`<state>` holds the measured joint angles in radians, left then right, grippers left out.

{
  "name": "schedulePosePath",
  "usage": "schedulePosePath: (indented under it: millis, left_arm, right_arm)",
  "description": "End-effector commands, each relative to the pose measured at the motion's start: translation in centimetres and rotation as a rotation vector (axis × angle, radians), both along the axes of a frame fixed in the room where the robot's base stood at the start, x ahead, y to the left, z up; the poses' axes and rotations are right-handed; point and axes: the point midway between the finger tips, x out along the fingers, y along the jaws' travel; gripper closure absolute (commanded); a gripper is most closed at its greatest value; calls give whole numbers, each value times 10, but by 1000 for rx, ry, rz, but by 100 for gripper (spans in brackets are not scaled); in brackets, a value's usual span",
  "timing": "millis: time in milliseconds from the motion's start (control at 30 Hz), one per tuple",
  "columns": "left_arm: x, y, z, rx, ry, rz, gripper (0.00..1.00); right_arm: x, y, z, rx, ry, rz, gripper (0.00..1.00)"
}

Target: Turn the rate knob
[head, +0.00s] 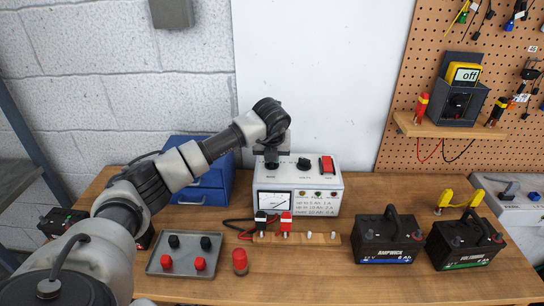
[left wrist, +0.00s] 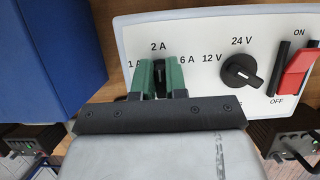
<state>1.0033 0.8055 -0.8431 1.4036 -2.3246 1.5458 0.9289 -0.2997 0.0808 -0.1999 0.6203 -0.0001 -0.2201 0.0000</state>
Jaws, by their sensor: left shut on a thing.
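The rate knob (left wrist: 159,68) is a small dark knob on the white panel of the charger (head: 267,182). It lies under the 2 A label, with a partly hidden 1 A mark on its left and 6 A on its right. My left gripper (left wrist: 160,78) reaches the panel, its green-sided fingers shut on the rate knob from left and right. The knob's ridge appears to point up toward 2 A, but the fingers hide much of it. In the head view the left gripper (head: 271,162) covers the knob. My right gripper is not in view.
Right of the rate knob are the black 12 V/24 V knob (left wrist: 241,71) and the red ON/OFF switch (left wrist: 298,70). A blue drawer box (head: 205,185) stands left of the charger. Red and black clamps (head: 286,223) sit in front; two black batteries (head: 388,240) stand at right.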

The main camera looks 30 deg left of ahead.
Motion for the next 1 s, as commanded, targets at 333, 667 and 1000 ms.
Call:
schedulePosePath:
  millis: [333,667,1000]
  left_arm:
    - [1,1,2,-1,-4,3,100]
    - [0,0,1,0,-1,2,62]
    - [-7,-4,21,-1,-5,1,62]
  right_arm:
    - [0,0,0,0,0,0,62]
    - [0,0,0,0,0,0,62]
    - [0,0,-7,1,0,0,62]
